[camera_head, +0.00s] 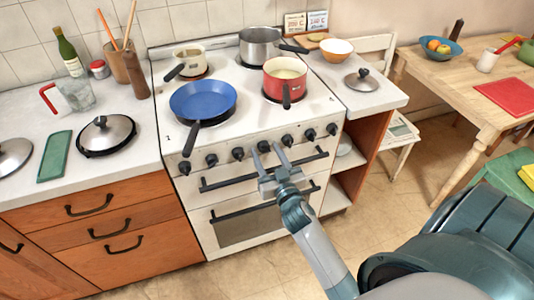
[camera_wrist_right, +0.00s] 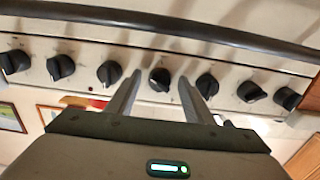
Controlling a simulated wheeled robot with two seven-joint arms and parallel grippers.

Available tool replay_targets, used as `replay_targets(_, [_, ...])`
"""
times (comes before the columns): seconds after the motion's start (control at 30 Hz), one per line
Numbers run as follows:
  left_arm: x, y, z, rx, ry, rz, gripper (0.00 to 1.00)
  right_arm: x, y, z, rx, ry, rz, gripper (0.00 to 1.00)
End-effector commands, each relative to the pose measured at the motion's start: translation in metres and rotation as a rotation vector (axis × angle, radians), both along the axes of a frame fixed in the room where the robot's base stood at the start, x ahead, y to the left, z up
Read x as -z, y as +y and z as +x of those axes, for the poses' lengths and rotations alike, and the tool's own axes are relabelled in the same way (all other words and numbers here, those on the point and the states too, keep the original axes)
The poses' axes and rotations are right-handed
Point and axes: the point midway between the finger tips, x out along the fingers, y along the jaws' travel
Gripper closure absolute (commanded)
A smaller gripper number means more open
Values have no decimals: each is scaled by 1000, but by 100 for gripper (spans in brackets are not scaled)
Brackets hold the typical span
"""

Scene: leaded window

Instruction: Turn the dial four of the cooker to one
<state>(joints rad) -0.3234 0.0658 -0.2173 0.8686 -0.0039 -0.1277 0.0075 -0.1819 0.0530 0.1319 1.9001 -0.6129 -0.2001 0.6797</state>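The white cooker (camera_head: 160,120) has a front row of several black dials. The fourth dial from the left (camera_head: 263,146) is the middle one of the row. My right gripper (camera_head: 266,151) is at the front panel, its two fingers pointing at this dial. In the right wrist view, the middle dial (camera_wrist_right: 160,79) shows between the two fingertips, with a gap on each side. The gripper is open and does not grip it. The dial's pointer direction is hard to read. My left gripper is not in view.
Neighbouring dials (camera_wrist_right: 110,73) and (camera_wrist_right: 207,85) lie close outside the fingers. A black oven handle (camera_head: 230,181) runs below the panel. On the hob are a blue pan (camera_head: 203,99), a red pot (camera_head: 285,78), and a grey pot (camera_head: 260,44); pan handles overhang toward the front.

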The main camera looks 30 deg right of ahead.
Motion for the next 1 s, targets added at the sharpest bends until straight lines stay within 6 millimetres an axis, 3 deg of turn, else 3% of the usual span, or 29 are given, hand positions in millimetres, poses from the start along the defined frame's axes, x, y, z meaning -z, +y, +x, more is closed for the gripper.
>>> replay_targets(0.03, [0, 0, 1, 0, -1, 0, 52, 0, 0, 0, 0, 0, 0, 62])
replay_targets(0.17, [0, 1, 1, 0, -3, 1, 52, 0, 0, 0, 0, 0, 0, 93])
replay_targets(0.63, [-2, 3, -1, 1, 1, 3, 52, 0, 0, 0, 0, 13, -54, 94])
replay_targets(1.0, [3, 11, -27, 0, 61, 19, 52, -2, -1, 0, 1, 67, -285, 94])
